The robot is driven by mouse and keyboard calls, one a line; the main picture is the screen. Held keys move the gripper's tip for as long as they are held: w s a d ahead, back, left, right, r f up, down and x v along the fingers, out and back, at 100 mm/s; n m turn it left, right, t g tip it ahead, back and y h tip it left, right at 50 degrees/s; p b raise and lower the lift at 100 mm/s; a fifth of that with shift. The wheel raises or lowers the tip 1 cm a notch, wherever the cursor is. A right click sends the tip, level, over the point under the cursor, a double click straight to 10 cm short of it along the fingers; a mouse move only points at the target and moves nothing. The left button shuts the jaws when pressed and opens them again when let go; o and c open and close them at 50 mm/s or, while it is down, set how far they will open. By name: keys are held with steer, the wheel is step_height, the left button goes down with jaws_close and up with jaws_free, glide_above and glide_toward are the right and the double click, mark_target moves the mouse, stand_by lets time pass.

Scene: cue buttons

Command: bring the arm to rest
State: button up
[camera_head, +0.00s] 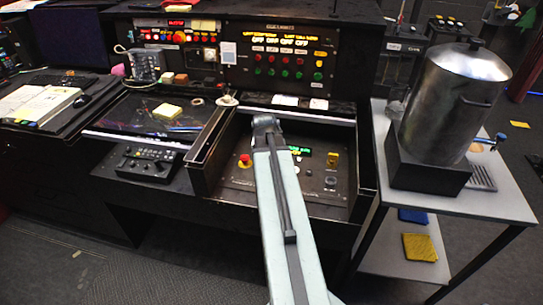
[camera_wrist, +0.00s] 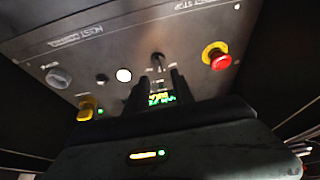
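My arm (camera_head: 285,215) reaches up from the bottom of the head view into a recessed control panel (camera_head: 240,178). Its grey end, my gripper (camera_head: 266,123), is over the panel's far part; its fingers are not clear there. In the wrist view, the two dark fingers of my gripper (camera_wrist: 162,88) stand a little apart, with a green-lit display (camera_wrist: 160,99) showing between them. A small lever (camera_wrist: 158,62) is just beyond the fingertips; I cannot tell whether they touch it. I see nothing held.
The panel bears a red emergency-stop button (camera_head: 245,160), also in the wrist view (camera_wrist: 217,56), and a yellow switch (camera_head: 333,158). Raised dark side walls (camera_head: 206,150) flank the recess. A metal urn (camera_head: 455,100) stands on a grey side table (camera_head: 500,205) at right.

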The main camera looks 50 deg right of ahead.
steer(key=shift+f, duration=0.1)
steer(key=w+a+r+n+y+p, duration=0.1)
steer(key=w+a+n+p, duration=0.15)
steer(key=a, duration=0.85)
steer(key=w+a+r+n+y+p, duration=0.1)
steer(key=w+a+n, duration=0.25)
steer(key=a, duration=0.75)
steer(key=s+a+r+n+g+y+p, duration=0.1)
steer(key=a+n, duration=0.4)
steer(key=a, duration=1.5)
steer(key=shift+s+a+r+n+g+y+p, duration=0.3)
steer(key=shift+s+r+g+y+p, duration=0.15)
steer(key=shift+s+g, duration=0.2)
